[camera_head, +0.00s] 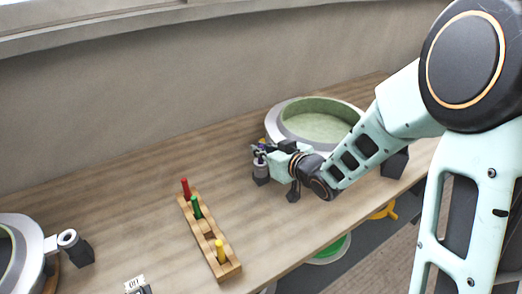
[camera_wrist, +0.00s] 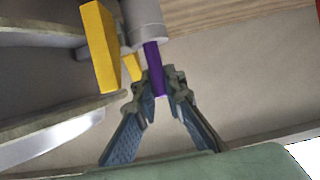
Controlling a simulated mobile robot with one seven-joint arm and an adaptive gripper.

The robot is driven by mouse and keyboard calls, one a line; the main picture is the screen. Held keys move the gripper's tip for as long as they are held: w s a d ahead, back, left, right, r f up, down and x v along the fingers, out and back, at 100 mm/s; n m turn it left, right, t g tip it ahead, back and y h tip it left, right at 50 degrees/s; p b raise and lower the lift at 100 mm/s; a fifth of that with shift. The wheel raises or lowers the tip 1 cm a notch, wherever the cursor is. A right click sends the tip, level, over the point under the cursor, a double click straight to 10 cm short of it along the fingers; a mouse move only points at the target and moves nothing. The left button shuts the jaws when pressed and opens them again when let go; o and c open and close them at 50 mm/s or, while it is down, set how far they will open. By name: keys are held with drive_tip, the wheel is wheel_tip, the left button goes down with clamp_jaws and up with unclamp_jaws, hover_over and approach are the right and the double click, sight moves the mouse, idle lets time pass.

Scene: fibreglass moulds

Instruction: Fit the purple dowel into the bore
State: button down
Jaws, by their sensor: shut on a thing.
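The purple dowel (camera_wrist: 154,65) is held between the fingertips of my gripper (camera_wrist: 158,86) in the wrist view. Its far end meets the open end of a grey cylinder (camera_wrist: 144,24), which carries the bore. I cannot tell how much of the dowel is inside. The dowel is mostly hidden there by the fingers.
Another mould with a grey socket (camera_head: 68,239) is at left. A yellow part (camera_wrist: 101,45) is close beside the cylinder. The bench between rack and mould is clear.

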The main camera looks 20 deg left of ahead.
drive_tip(key=shift+f+b, duration=0.25)
drive_tip(key=shift+b, duration=0.05)
drive_tip(key=c, duration=2)
unclamp_jaws()
drive_tip(key=shift+r, duration=0.1)
drive_tip(key=shift+r, duration=0.15)
drive_tip(key=shift+r+p, duration=0.2)
drive_tip(key=shift+p, duration=0.2)
drive_tip(key=p+v, duration=0.1)
drive_tip(key=v, duration=1.1)
drive_tip(key=shift+f+p, duration=0.15)
drive_tip(key=shift+p, duration=0.15)
